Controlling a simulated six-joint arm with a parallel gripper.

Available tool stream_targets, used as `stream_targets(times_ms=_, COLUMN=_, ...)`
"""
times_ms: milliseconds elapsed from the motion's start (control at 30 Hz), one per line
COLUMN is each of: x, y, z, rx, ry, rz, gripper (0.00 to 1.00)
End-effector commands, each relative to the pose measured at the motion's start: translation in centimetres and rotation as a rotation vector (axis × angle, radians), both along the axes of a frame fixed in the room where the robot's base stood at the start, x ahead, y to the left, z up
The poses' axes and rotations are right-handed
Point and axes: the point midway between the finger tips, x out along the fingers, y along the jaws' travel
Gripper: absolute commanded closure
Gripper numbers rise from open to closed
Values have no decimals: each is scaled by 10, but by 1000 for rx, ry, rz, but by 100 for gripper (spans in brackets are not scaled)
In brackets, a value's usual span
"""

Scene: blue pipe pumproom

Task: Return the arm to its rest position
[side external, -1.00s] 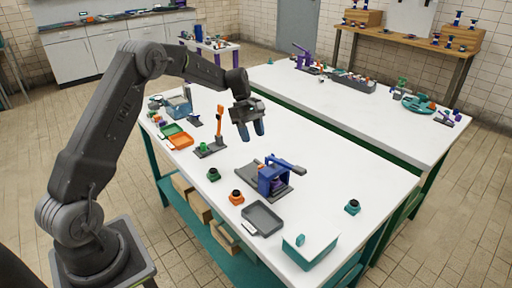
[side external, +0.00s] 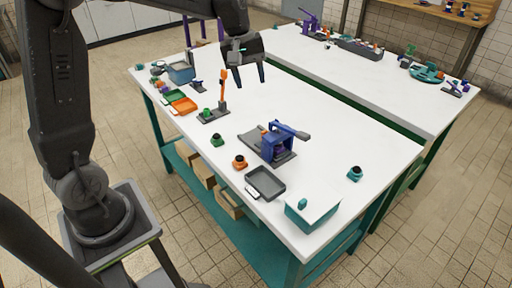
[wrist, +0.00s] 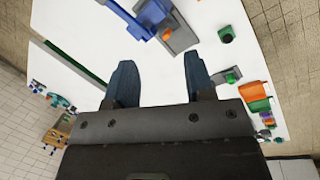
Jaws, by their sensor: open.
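My gripper (side external: 249,77) is open and empty. In the side external view it hangs above the far part of the near white table (side external: 330,150), fingers pointing down. In the wrist view the two blue-grey fingers of my gripper (wrist: 160,85) stand wide apart with only bare white tabletop between them. My arm rises from its base at the left of the side external view, and its upper part leaves the top of the picture.
Below stand a blue press (side external: 280,142), an orange-armed stand (side external: 221,95), a grey tray (side external: 265,182), a teal box (side external: 312,210) and green and orange trays (side external: 183,105). A second white table (side external: 370,80) stands behind. The tabletop right of the press is mostly clear.

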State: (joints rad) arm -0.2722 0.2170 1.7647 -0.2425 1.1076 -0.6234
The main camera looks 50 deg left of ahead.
Motion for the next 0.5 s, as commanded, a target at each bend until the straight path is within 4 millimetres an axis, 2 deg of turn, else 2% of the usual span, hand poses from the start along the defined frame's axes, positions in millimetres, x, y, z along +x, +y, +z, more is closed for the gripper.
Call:
stream_targets(times_ms=33, x=-18, y=-12, z=14, rx=35, ry=-42, rz=-73, gripper=51)
stream_targets(times_ms=200, x=-75, y=-41, z=38, rx=148, ry=-158, rz=-310, gripper=51)
stream_targets(times_ms=333, x=-121, y=-58, z=46, rx=237, ry=-244, rz=-489, gripper=51)
stream_targets(times_ms=500, x=-175, y=-73, z=41, rx=354, ry=-345, rz=-708, gripper=51)
